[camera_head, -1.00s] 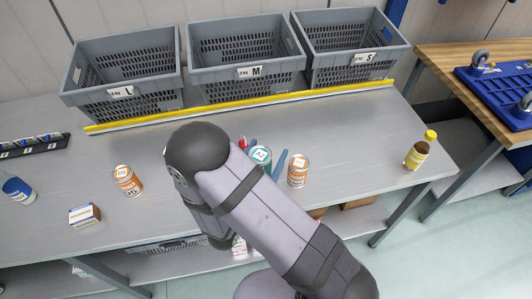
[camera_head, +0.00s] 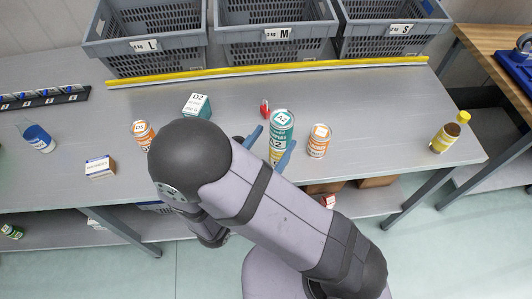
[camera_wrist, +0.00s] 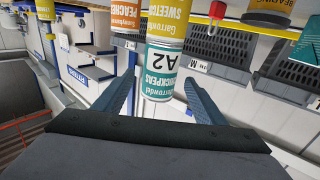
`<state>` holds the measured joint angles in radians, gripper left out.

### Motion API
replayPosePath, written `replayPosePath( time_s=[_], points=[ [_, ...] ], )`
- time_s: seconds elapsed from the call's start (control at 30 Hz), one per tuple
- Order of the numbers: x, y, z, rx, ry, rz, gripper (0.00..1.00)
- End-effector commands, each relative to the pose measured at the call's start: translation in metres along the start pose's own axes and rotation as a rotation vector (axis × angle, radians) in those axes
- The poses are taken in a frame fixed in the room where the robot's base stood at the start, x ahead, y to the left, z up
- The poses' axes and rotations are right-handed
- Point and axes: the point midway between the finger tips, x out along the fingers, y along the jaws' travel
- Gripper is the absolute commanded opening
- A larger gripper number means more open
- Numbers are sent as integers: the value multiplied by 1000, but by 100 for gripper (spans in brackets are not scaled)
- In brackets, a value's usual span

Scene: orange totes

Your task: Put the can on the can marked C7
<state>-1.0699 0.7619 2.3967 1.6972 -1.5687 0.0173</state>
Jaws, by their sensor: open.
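A teal can marked A2 (camera_head: 281,122) stands upright on a yellow can (camera_head: 276,155), whose lower part is hidden by my arm. In the wrist view, which is upside down, the A2 can (camera_wrist: 161,72) touches the yellow sweetcorn can (camera_wrist: 168,22). My gripper (camera_wrist: 160,72) is open, one blue finger on each side of the A2 can, with gaps showing. In the head view my gripper (camera_head: 271,146) is also beside the stack. I cannot read a C7 mark on any can; the yellow can's code is not visible.
An orange peaches can (camera_head: 319,141) stands close right of the stack. A red item (camera_head: 265,108) lies behind it. A teal D2 box (camera_head: 197,105), orange D5 can (camera_head: 143,134) and white box (camera_head: 100,168) are left. A yellow-capped bottle (camera_head: 449,133) is right. Grey totes (camera_head: 284,34) line the back.

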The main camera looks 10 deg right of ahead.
Motion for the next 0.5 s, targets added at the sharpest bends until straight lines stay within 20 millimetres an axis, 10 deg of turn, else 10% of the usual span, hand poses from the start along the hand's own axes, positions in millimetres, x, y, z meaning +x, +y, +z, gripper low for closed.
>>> replayPosePath(
  time_s=[0.5],
  points=[
    [-30,0,0,0,0,1,65]
  ],
)
